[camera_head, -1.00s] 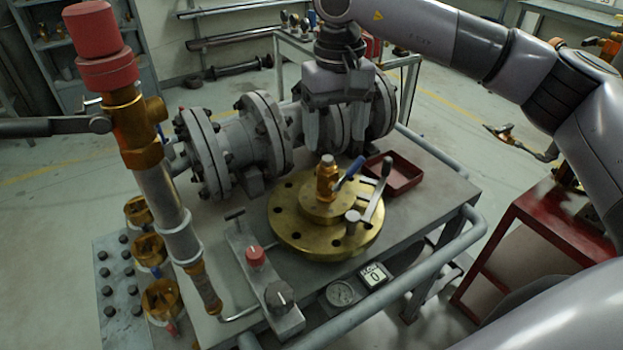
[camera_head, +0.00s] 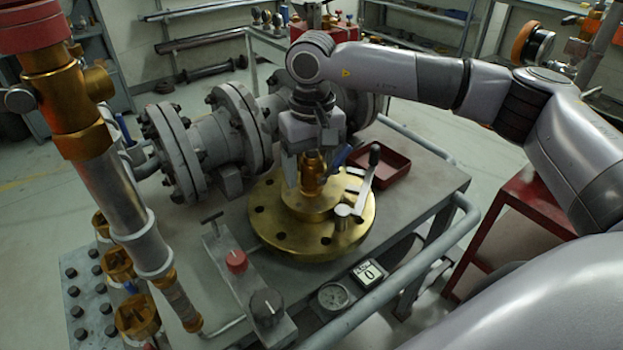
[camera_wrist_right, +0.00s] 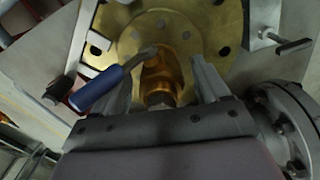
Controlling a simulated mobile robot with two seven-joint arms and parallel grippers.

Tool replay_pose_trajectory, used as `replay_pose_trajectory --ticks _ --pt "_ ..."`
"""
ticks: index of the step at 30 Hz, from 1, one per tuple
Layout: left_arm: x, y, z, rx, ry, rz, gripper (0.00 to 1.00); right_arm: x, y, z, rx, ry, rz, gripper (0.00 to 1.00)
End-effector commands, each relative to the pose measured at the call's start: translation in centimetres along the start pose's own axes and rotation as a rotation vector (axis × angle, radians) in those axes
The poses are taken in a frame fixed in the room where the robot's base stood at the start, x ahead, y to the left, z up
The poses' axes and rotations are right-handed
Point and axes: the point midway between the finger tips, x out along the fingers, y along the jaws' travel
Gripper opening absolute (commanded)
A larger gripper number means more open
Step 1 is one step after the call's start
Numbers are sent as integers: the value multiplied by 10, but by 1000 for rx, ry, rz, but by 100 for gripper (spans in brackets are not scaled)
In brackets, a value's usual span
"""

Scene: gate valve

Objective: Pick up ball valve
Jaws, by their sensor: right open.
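The ball valve (camera_head: 312,172) is a small brass body with a blue lever handle (camera_head: 340,157). It stands upright on the round brass flange (camera_head: 266,228) on the table. My right gripper (camera_head: 310,178) is open, pointing down, with its fingers on either side of the valve. In the right wrist view the valve (camera_wrist_right: 160,75) lies between the two open fingers, with the blue handle (camera_wrist_right: 98,88) reaching out to the left past one finger. Whether the fingers touch it I cannot tell. My left gripper is not in view.
Grey flanged pipes (camera_head: 215,145) are at the back left. A control box with a red knob (camera_head: 236,260) is in front. A tall pipe with a red cap stands left.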

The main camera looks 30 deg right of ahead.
Motion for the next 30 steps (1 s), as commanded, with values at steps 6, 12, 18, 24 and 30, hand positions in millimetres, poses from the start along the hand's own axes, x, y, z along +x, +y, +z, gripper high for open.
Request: replay_pose_trajectory --ticks 6,12,18,24,30 --pt "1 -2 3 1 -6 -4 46 1 0 0 0 1 0 75" --pt "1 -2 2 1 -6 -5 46 1 0 0 0 1 0 16" --pt "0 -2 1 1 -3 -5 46 0 0 -1 0 4 -2 0" --pt "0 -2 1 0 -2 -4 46 -4 0 -1 0 4 -2 0" --pt "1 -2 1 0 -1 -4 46 -24 -1 -1 0 7 -4 0"
